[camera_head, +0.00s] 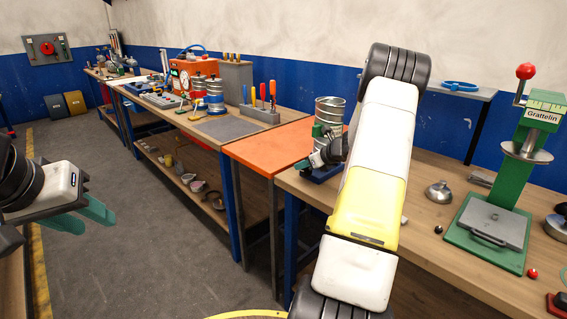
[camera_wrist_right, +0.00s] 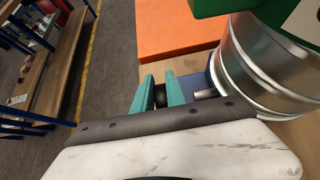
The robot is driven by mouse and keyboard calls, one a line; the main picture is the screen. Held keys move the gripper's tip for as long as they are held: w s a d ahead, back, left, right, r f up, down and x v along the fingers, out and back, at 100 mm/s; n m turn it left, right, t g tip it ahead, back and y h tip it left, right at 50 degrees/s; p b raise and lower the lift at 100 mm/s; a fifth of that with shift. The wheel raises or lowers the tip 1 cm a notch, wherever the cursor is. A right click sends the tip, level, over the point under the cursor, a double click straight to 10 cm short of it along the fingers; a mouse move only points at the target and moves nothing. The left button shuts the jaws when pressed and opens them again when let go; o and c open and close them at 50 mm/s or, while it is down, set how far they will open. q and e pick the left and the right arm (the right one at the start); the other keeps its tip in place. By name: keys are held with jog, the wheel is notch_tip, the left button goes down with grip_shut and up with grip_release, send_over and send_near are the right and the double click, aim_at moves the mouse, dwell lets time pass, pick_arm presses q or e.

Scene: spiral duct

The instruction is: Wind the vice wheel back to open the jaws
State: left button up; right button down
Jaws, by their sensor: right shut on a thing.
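A shiny ribbed metal cylinder (camera_head: 330,108) stands over a blue base (camera_head: 320,174) on the wooden bench, just beyond my right arm. In the right wrist view the cylinder (camera_wrist_right: 250,65) is close on the right, with a short metal shaft (camera_wrist_right: 205,93) beside it. My right gripper (camera_wrist_right: 160,94) has its teal fingers closed around a small dark round part (camera_wrist_right: 160,100), apparently the vice wheel's grip. Most of the wheel and the jaws are hidden by the gripper and arm. My left gripper (camera_head: 82,214) is open and empty over the floor at the left.
An orange tabletop (camera_head: 268,146) adjoins the bench on the left. A green press (camera_head: 505,190) with a red knob stands at the right. A steel domed part (camera_head: 438,192) lies between. A screwdriver rack (camera_head: 262,112) is further back. The floor on the left is clear.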

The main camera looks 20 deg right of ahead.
dwell(0.3)
jog(key=c, duration=1.4)
grip_release()
jog(key=shift+o, duration=0.2)
jog(key=v, duration=0.7)
jog(key=shift+s+d+r, duration=0.2)
jog(key=shift+s, duration=0.1)
